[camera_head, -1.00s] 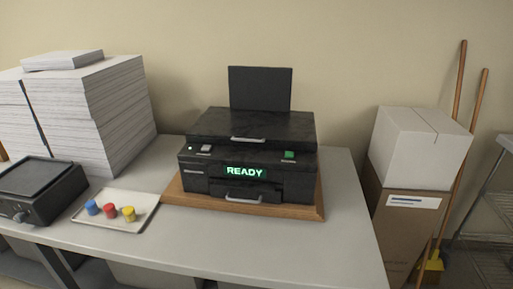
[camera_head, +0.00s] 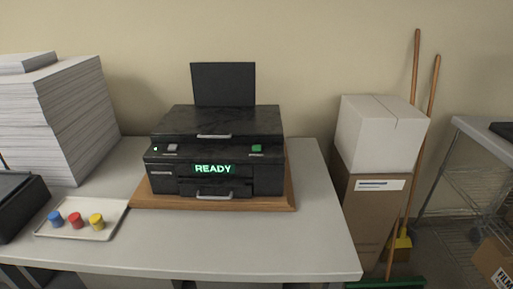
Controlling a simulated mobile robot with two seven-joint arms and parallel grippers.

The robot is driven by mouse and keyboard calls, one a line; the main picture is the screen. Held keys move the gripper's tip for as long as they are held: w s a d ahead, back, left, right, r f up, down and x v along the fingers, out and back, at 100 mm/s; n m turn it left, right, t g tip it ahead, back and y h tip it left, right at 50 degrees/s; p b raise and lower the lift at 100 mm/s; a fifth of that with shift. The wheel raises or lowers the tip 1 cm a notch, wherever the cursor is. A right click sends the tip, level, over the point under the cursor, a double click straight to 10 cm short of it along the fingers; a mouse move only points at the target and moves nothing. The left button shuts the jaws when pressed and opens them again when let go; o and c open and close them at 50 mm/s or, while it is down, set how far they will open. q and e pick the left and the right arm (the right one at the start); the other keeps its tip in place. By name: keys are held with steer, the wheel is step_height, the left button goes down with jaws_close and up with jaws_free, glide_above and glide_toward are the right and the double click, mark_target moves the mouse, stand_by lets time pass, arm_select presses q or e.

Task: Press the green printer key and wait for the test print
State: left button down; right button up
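The black printer (camera_head: 222,150) stands on a wooden board (camera_head: 160,202) on the grey table. Its green key (camera_head: 256,148) is on the right of the front top edge. A grey key (camera_head: 172,147) and a small lit green light are on the left. The display (camera_head: 213,169) reads READY in green letters. No printed sheet shows at the printer's front. Neither of my grippers is in view.
A white tray (camera_head: 113,224) with blue, red and yellow caps lies left of the printer. Paper stacks (camera_head: 75,120) stand at the back left. Boxes (camera_head: 380,130), broom handles and a wire shelf (camera_head: 450,180) are at the right. The table's front is clear.

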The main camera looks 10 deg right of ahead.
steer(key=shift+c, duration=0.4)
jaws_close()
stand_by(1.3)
